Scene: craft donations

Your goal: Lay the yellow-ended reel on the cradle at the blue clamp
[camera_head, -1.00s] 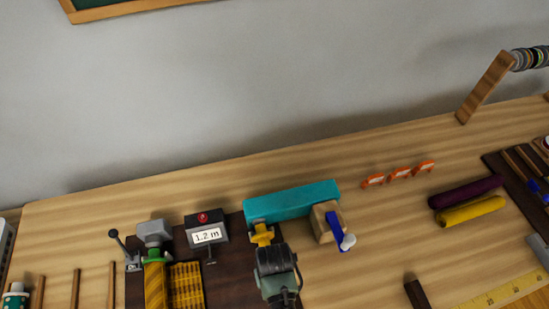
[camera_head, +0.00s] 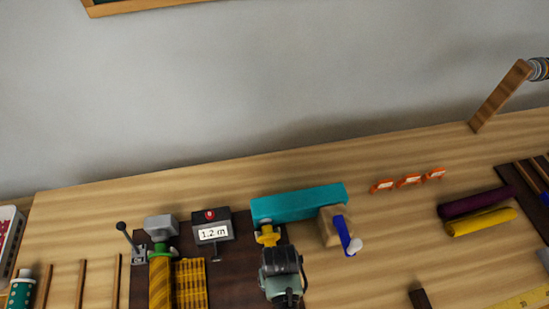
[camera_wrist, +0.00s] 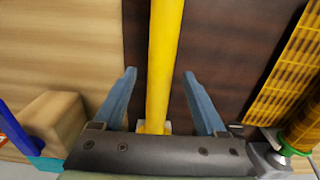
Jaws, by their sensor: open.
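My gripper (camera_wrist: 160,100) is open, its blue-grey fingers either side of a long yellow bar (camera_wrist: 163,60), with gaps on both sides. A yellow piece (camera_head: 267,236) shows just beyond my gripper (camera_head: 281,270) in the head view, by a long teal block (camera_head: 298,204). I cannot tell whether bar and piece are one thing. The blue clamp lever (camera_head: 342,235) sits on a wooden block (camera_head: 330,224) right of my gripper; the lever also shows at the lower left of the wrist view (camera_wrist: 12,130). I cannot make out a yellow-ended reel or a clear cradle; my arm hides part of the bench.
A green-ended roll of yellow cloth (camera_head: 161,282) lies at the left by a grey clamp (camera_head: 161,226) and a "1.2 m" display (camera_head: 212,232). Purple (camera_head: 475,202) and yellow (camera_head: 482,221) rolls lie at right.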

